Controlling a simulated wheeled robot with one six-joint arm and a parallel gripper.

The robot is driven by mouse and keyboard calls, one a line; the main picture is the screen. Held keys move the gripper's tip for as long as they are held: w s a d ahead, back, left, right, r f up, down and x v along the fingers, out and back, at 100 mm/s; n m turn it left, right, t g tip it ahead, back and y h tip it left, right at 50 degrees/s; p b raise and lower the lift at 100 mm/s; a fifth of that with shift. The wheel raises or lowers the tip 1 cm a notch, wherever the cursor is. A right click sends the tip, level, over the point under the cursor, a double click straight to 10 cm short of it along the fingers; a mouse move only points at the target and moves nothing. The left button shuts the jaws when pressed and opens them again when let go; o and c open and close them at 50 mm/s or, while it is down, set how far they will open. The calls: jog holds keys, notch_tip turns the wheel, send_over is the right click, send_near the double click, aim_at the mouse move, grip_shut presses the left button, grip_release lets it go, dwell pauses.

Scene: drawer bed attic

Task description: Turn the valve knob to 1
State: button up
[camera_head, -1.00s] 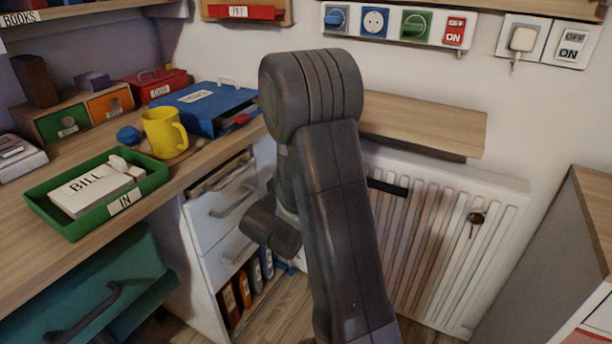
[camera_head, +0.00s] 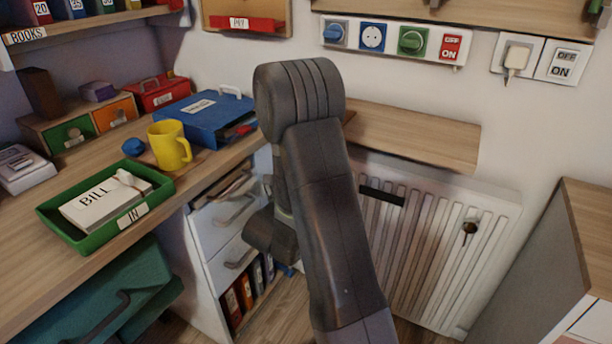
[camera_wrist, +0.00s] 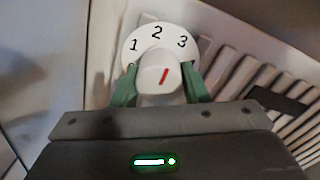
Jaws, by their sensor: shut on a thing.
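The white valve knob (camera_wrist: 160,77) shows in the wrist view in front of a round white dial (camera_wrist: 146,41) marked 1, 2 and 3. The red mark on the knob slants up and to the right, pointing roughly between 2 and 3. My gripper (camera_wrist: 160,90) is shut on the knob, with one green finger on its left side and one on its right. In the head view my arm stands in front of the radiator, and the knob and my gripper are hidden.
The white radiator (camera_head: 425,262) is close beside the knob, under a wooden shelf (camera_head: 415,136). The desk with a green tray (camera_head: 77,237), yellow mug (camera_head: 168,146) and blue box (camera_head: 205,121) is left. A grey cabinet (camera_head: 540,257) stands at right.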

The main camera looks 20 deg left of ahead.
jog(key=n+p, duration=0.7)
jog(key=shift+r, duration=0.25)
jog(key=n+p, duration=0.4)
jog(key=shift+f+n+p, duration=0.15)
jog(key=shift+n+p, duration=0.5)
jog(key=shift+n, duration=0.15)
jog(key=o, duration=1)
jog(key=shift+c, duration=0.2)
jog(key=shift+s, duration=0.1)
